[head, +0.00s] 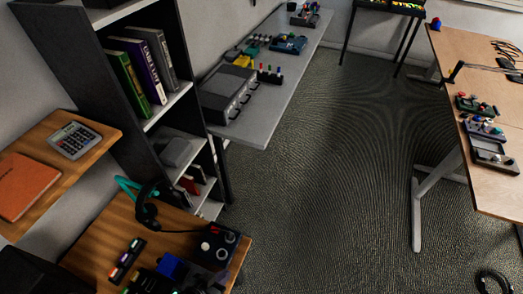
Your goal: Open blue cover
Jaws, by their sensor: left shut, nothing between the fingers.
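A small blue piece (172,266), which looks like the blue cover, shows near the bottom edge on the wooden desk. It sits beside a dark device (150,283) that the picture edge cuts off. I cannot tell whether the cover is raised or down. A dark shape that looks like my left gripper (205,286) is at the bottom edge, just right of the blue piece, shut and empty. Whether it touches the cover is unclear. My right gripper is not in view.
A black control box (219,246) stands right of the blue piece. A multicoloured button strip (127,260) lies to its left. A headset (147,211) is behind. A dark shelf unit (80,65) rises behind the desk (105,235). Open carpet (320,200) lies to the right.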

